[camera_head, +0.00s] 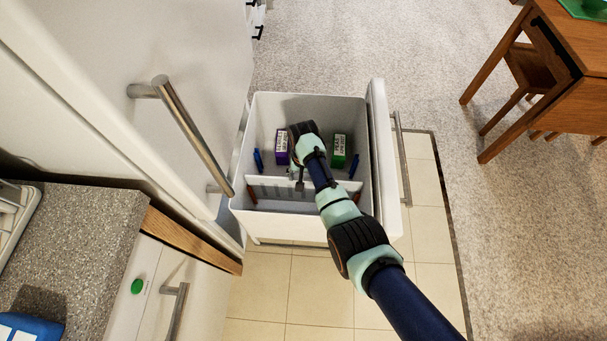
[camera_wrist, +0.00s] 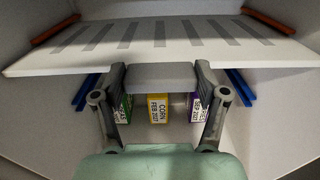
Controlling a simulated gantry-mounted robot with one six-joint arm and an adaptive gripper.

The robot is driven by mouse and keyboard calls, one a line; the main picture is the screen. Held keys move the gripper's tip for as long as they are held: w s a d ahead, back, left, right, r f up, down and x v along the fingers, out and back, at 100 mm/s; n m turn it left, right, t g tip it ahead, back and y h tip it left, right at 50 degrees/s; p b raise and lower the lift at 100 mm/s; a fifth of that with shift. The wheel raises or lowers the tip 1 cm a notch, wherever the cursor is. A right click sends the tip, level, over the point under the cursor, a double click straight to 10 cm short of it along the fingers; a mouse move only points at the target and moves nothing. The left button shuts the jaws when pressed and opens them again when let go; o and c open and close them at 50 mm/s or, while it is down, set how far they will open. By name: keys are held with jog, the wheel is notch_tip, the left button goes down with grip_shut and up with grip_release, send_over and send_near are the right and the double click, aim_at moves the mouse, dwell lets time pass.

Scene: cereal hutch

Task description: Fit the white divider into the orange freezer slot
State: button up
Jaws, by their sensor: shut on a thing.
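The white divider (camera_head: 270,187) is a flat panel with a row of grey slots. It spans most of the open freezer drawer's width; it also shows in the wrist view (camera_wrist: 230,36). The orange slot has a left strip (camera_head: 251,196) and a right strip (camera_head: 333,198) on the drawer walls. In the wrist view the left strip (camera_wrist: 56,30) and right strip (camera_wrist: 270,19) lie just beyond the divider's ends. The divider looks apart from them.
Blue strips (camera_head: 258,160) line the drawer (camera_head: 248,130) walls farther back. A purple box (camera_head: 282,150), a green box (camera_head: 339,152) and a yellow corn box (camera_wrist: 158,108) stand inside. The freezer door handle (camera_head: 190,135) is to the left.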

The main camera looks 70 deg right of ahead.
jog(key=shift+f+b, duration=0.4)
jog(key=shift+f, duration=1)
dwell(1.3)
jog(key=o, duration=1.5)
jog(key=shift+c, duration=0.2)
notch_tip(320, 180, up, 12)
